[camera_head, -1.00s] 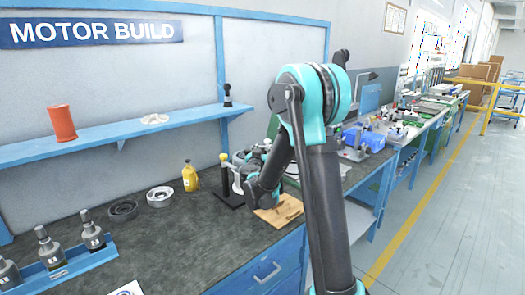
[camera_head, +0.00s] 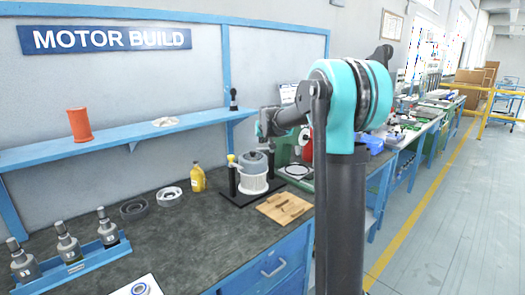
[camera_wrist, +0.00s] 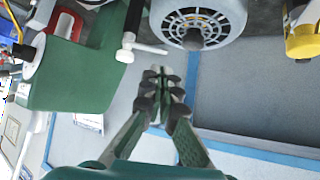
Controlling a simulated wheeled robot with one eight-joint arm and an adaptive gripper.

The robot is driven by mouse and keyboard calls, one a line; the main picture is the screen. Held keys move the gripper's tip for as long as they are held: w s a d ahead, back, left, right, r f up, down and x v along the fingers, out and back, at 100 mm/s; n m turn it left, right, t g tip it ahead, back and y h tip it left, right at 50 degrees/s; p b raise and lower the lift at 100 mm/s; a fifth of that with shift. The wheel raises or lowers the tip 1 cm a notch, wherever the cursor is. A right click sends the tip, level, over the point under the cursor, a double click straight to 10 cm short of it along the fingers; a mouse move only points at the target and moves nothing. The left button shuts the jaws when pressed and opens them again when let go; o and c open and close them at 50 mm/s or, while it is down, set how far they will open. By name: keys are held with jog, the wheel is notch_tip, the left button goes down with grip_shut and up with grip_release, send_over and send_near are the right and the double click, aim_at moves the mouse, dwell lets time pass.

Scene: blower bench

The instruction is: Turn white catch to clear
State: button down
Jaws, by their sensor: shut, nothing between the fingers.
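The white catch (camera_wrist: 146,46) is a small lever on top of a dark post in the wrist view. It points right, its free end close to the rim of the grey blower motor (camera_wrist: 205,22). The motor also shows in the head view (camera_head: 254,163), on a white ribbed body (camera_head: 253,184) between two dark posts. A yellow catch (camera_wrist: 304,40) tops the other post. My gripper (camera_wrist: 163,78) is shut and empty, its tips just below the white catch in the wrist picture. I cannot tell the depth between them. In the head view, the white catch cannot be made out clearly.
A wooden board (camera_head: 284,208) lies in front of the stand. A yellow bottle (camera_head: 197,178) and metal rings (camera_head: 169,196) stand to its left. A green machine (camera_wrist: 75,75) is close by the catch. A blue shelf (camera_head: 120,137) runs along the wall.

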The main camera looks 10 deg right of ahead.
aim_at(263, 149)
jog(key=shift+h, duration=0.3)
jog(key=x, duration=0.6)
jog(key=d+x, duration=0.1)
jog(key=x, duration=0.2)
jog(key=shift+d+f, duration=0.1)
jog(key=shift+f, duration=0.35)
jog(key=shift+w+a+m+g+h, duration=0.25)
jog(key=shift+m+h, duration=0.25)
jog(key=shift+m, duration=0.25)
jog(key=shift+w+a+m+g+h, duration=0.15)
jog(key=shift+w+a+m+h, duration=0.1)
jog(key=shift+m+h, duration=0.4)
jog(key=shift+w, duration=0.1)
jog(key=shift+w+a+m+g+h, duration=0.1)
jog(key=shift+w+m+g+h, duration=0.5)
jog(key=shift+m, duration=0.45)
jog(key=shift+w+a+m+g+h, duration=0.1)
jog(key=shift+w+m+g+h, duration=0.2)
jog(key=shift+m+h, duration=0.65)
jog(key=shift+w+m+g+h, duration=0.4)
jog(key=shift+w+m+h, duration=0.2)
jog(key=shift+m, duration=0.8)
jog(key=shift+w, duration=0.45)
